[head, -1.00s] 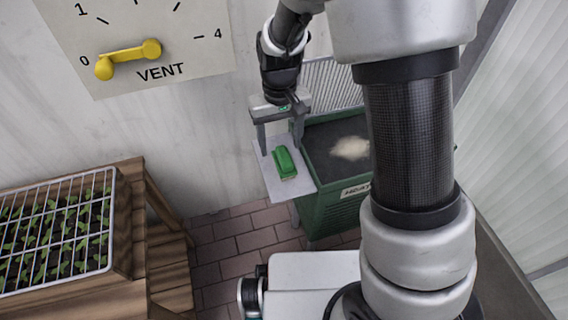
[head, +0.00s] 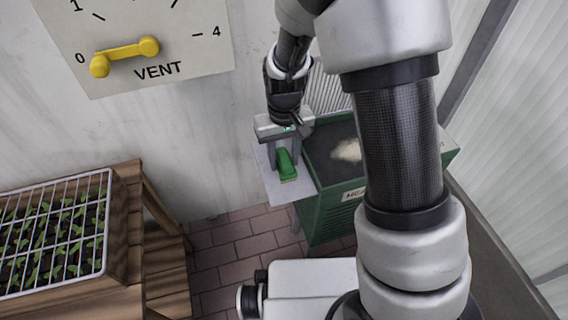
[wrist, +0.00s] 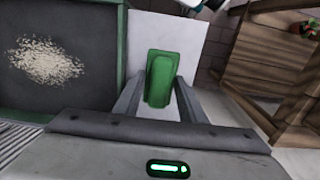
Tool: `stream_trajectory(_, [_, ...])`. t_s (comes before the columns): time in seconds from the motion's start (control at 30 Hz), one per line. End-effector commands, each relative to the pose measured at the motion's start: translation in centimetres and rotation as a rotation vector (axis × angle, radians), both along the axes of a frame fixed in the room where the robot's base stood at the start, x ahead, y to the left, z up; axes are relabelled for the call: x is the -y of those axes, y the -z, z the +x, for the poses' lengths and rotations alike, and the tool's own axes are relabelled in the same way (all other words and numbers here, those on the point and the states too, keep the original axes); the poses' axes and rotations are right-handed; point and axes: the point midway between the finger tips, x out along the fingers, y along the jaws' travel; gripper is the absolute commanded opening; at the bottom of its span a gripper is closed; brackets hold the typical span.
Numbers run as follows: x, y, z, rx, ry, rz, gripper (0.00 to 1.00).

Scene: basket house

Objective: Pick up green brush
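The green brush (head: 287,166) is a small green block on a pale side shelf, and its base sits on or very near the shelf. My gripper (head: 284,160) points down over it, with a finger on each side. In the wrist view the brush (wrist: 162,72) lies between the fingertips of my gripper (wrist: 161,85), which appear to press on both its sides. The fingers hide part of its near sides. I cannot tell any gap under it.
The pale shelf (wrist: 195,38) adjoins a green heater-like box (head: 325,215) with a dark top bearing a pale grainy heap (head: 347,150). A wooden bench with a seedling tray (head: 55,235) stands at left. A vent panel with a yellow handle (head: 125,55) is on the wall.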

Motion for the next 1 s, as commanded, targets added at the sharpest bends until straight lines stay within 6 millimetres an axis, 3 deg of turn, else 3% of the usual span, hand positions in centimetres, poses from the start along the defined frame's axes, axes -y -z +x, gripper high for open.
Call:
stream_trajectory(0.27, [0.0,-0.4,0.1,0.002,0.0,0.001,0.14])
stream_trajectory(0.7, [0.0,-8.3,0.1,0.003,0.001,0.002,0.14])
stream_trajectory(1.0, [0.0,-10.1,0.0,0.001,0.0,0.0,0.14])
